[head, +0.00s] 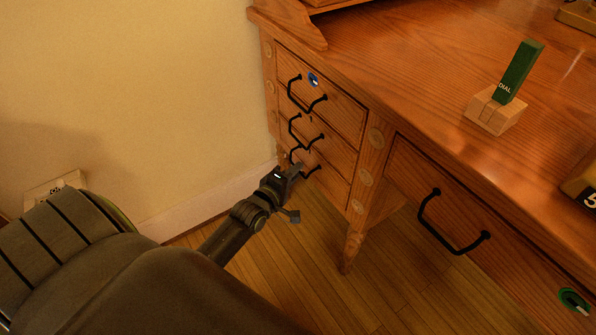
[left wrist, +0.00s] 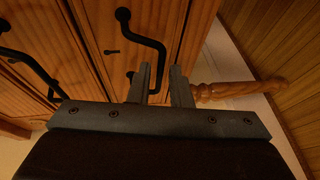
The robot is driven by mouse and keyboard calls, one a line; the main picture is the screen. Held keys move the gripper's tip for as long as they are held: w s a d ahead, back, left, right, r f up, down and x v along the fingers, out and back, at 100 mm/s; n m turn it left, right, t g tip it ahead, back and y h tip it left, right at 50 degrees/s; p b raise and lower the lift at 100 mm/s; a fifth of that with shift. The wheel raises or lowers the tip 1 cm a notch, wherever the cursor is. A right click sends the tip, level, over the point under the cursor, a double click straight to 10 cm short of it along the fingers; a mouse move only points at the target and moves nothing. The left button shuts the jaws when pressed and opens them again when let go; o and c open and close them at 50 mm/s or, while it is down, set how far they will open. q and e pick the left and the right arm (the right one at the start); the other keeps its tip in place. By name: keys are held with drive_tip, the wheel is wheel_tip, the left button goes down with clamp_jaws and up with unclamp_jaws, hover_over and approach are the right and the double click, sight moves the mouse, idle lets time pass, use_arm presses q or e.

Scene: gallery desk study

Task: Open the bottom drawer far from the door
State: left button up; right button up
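The desk's left pedestal has a stack of three wooden drawers with black bail handles. The bottom drawer (head: 325,175) looks shut; its handle (head: 312,170) is partly hidden by my left gripper (head: 294,174). In the left wrist view, my left gripper (left wrist: 162,86) is open, its two fingers apart at that black handle (left wrist: 159,52). The handle's bar runs down into the gap between the fingers; I cannot tell whether they touch it. The middle drawer (head: 325,136) and top drawer (head: 335,100) also look shut. My right gripper is not in view.
A turned desk leg (head: 352,245) stands right of the gripper; it also shows in the left wrist view (left wrist: 240,89). A wide drawer handle (head: 445,225) juts out at right. A green DIAL block on a wooden base (head: 496,113) stands on the desktop. The wall (head: 150,90) is close at left.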

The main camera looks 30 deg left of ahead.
use_arm(q)
drive_tip(key=shift+w+f, duration=0.2)
drive_tip(key=shift+w, duration=0.75)
clamp_jaws()
